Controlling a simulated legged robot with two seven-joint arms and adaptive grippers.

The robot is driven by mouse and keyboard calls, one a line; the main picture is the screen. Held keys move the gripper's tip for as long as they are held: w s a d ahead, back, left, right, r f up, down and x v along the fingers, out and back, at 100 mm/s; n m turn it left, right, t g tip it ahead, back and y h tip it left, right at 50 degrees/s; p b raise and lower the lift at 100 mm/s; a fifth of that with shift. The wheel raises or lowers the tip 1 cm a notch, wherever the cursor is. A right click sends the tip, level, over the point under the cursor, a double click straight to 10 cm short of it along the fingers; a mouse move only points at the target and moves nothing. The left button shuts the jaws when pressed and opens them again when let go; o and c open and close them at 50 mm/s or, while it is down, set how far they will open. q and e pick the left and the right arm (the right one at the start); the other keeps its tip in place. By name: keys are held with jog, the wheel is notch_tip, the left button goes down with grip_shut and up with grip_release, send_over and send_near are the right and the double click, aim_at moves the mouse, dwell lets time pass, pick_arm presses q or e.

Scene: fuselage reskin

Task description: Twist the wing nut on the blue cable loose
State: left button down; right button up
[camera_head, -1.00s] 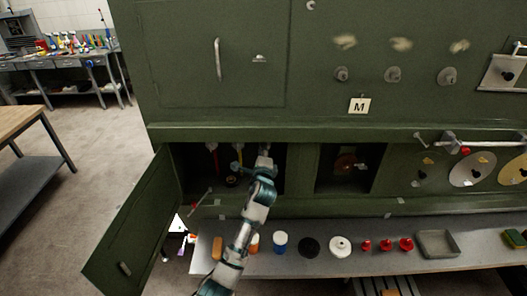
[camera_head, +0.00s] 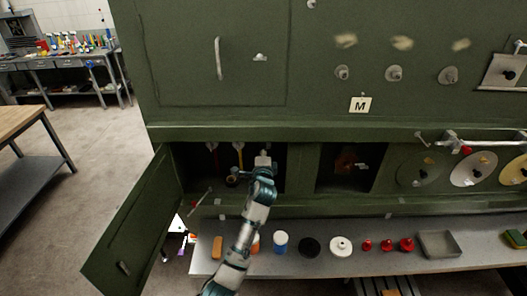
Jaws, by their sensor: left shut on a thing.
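My left gripper (camera_head: 263,161) is inside the open lower-left compartment (camera_head: 278,181) of the green panel. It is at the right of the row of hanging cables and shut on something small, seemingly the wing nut. The wing nut and the blue cable cannot be made out, as my gripper and wrist cover that spot. A red cable (camera_head: 213,156) and a yellow cable (camera_head: 238,156) hang to the left of my gripper. A small grey fitting (camera_head: 237,173) shows below the yellow cable. My right gripper is not in view.
The compartment's door (camera_head: 135,222) hangs open at the left. A second open compartment (camera_head: 333,180) is to the right.

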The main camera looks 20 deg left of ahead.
pick_arm(q)
jog(key=c, duration=1.1)
grip_release()
jog(key=shift+f, duration=0.2)
jog(key=shift+c, duration=0.2)
jog(key=v, duration=1.1)
jog(key=shift+s+d, duration=0.2)
jog(key=shift+s, duration=0.1)
